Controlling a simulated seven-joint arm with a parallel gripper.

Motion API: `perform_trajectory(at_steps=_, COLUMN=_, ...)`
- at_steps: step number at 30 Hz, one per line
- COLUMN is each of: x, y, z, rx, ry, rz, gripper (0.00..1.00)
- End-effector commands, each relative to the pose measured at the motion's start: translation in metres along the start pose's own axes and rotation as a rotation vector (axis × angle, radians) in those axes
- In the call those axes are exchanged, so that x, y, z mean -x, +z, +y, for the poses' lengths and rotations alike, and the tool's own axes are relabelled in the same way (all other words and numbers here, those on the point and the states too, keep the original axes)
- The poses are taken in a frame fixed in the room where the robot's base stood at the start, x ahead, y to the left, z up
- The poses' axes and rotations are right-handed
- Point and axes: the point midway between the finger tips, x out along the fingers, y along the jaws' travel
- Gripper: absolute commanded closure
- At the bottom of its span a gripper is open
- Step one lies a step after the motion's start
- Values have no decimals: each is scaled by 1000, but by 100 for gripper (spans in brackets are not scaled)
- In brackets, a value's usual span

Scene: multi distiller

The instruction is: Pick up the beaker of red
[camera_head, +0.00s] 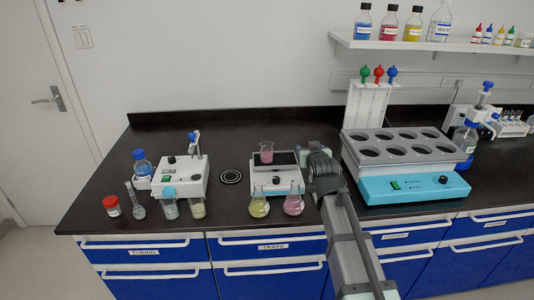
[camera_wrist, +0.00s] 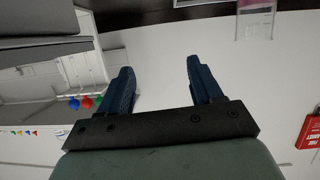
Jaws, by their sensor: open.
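The beaker of red (camera_head: 266,154) is a small clear glass with pink-red liquid. It stands upright on the dark top of a white device (camera_head: 262,181) in the head view. A clear vessel with pink liquid, apparently the same beaker, also shows at the upper right of the wrist view (camera_wrist: 255,22). My gripper (camera_wrist: 158,66) is open, with nothing between its two dark fingers. In the head view it is just right of the beaker, apart from it, and partly hidden by my own wrist.
A yellow flask (camera_head: 259,206) and a pink flask (camera_head: 293,204) stand in front of the device. A white stirrer unit (camera_head: 180,178) with bottles and flasks is at left. A blue heating block (camera_head: 405,186) stands close at right. Black bench top is clear at the back left.

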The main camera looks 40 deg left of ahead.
Motion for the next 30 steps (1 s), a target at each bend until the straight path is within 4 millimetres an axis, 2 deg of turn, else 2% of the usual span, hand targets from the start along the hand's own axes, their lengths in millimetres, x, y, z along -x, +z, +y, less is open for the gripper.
perform_trajectory(at_steps=1, x=10, y=4, z=-27, rx=5, ry=-47, rz=-15, gripper=35)
perform_trajectory(at_steps=3, x=18, y=10, z=-55, rx=12, ry=-102, rz=-34, gripper=35)
perform_trajectory(at_steps=6, x=29, y=16, z=-86, rx=20, ry=-166, rz=-57, gripper=35)
perform_trajectory(at_steps=9, x=35, y=20, z=-104, rx=25, ry=-206, rz=-71, gripper=35)
perform_trajectory(at_steps=13, x=34, y=22, z=-113, rx=29, ry=-225, rz=-77, gripper=35)
perform_trajectory(at_steps=17, x=22, y=23, z=-115, rx=28, ry=-225, rz=-78, gripper=35)
perform_trajectory(at_steps=27, x=-33, y=26, z=-127, rx=28, ry=-224, rz=-78, gripper=35)
perform_trajectory(at_steps=30, x=-44, y=28, z=-129, rx=28, ry=-224, rz=-77, gripper=35)
